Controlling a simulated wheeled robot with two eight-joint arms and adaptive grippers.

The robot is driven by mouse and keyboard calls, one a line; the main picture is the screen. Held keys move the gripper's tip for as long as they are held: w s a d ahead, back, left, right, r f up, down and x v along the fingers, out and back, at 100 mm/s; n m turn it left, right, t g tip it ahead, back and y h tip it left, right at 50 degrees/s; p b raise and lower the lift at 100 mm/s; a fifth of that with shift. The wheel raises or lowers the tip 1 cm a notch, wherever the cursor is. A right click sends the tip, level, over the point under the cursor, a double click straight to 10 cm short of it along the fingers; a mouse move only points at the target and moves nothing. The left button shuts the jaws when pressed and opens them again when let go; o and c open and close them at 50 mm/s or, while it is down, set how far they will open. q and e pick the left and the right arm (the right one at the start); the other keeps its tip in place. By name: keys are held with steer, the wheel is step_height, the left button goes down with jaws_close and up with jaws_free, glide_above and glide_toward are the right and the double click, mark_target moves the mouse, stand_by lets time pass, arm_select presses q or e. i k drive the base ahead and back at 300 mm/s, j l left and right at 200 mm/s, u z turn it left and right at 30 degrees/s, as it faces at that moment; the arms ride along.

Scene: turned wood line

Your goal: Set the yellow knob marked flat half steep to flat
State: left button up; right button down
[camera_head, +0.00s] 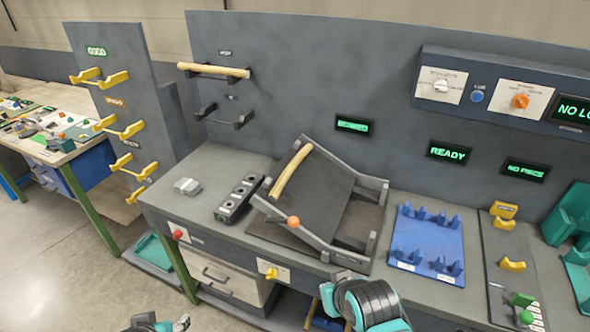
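The yellow knob (271,273) sits on a small pale label plate (282,270) on the front face of the grey bench, right of a drawer. The lettering on the plate and the knob's setting are too small to read. A teal and black part of my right arm shows at the bottom centre, right of the knob and apart from it. A small part of my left arm shows at the bottom edge, left of the knob. I cannot make out the fingers of either gripper.
On the bench stand a tilted ramp (327,200) with an orange ball knob (293,222), a black block (238,200) and a blue rack (428,240). A red knob (179,234) is on the bench front at left. A drawer handle (215,275) sticks out between the knobs.

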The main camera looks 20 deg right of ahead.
mark_target(272, 274)
steer(key=z, duration=2.25)
steer(key=k+l+u, duration=0.1)
steer(key=u, duration=1.9)
steer(key=k+l+u, duration=0.2)
steer(key=u, duration=0.15)
steer(key=k+l+u, duration=0.1)
steer(key=k+u, duration=0.3)
steer(key=i, duration=0.1)
